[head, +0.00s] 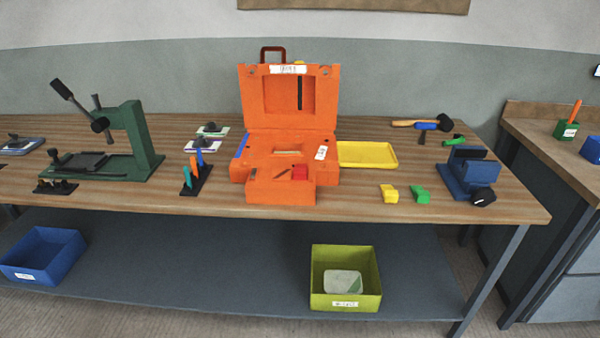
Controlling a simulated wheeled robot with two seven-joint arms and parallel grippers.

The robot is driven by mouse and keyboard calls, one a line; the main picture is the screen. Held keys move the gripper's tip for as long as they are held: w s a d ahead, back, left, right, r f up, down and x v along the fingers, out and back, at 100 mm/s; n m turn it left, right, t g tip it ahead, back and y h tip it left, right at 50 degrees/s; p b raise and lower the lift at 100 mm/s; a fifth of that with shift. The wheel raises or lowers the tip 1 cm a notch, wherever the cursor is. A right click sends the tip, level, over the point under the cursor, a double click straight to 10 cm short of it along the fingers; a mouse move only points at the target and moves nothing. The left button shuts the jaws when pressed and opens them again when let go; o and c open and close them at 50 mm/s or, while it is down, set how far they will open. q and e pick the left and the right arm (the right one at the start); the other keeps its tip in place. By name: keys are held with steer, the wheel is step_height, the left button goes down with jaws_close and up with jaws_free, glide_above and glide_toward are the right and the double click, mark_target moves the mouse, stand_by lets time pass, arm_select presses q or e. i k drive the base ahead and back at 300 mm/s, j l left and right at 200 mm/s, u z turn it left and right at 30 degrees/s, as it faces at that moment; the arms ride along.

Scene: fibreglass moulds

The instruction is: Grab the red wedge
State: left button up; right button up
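A small red block (300,172), the only loose red piece I see, sits in the front part of the open orange case (266,195) on the workbench. I take it for the red wedge; its exact shape is too small to tell. The case lid stands raised at the back. A yellow wedge-like block (389,193) and a green one (420,194) lie on the bench to the right of the case. Neither of my grippers is in view.
A green press (133,140) stands left on the bench (350,207). A rack of upright tools (193,182) is just left of the case. A yellow tray (367,154), mallet (420,123) and blue vise (468,175) are right. Bins (345,300) stand on the lower shelf.

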mark_target(299, 170)
steer(key=i+l, duration=0.2)
steer(key=i, duration=0.25)
steer(key=i+l, duration=0.2)
steer(key=i, duration=0.2)
steer(key=i+l, duration=0.25)
steer(key=i, duration=0.2)
steer(key=j+u, duration=0.05)
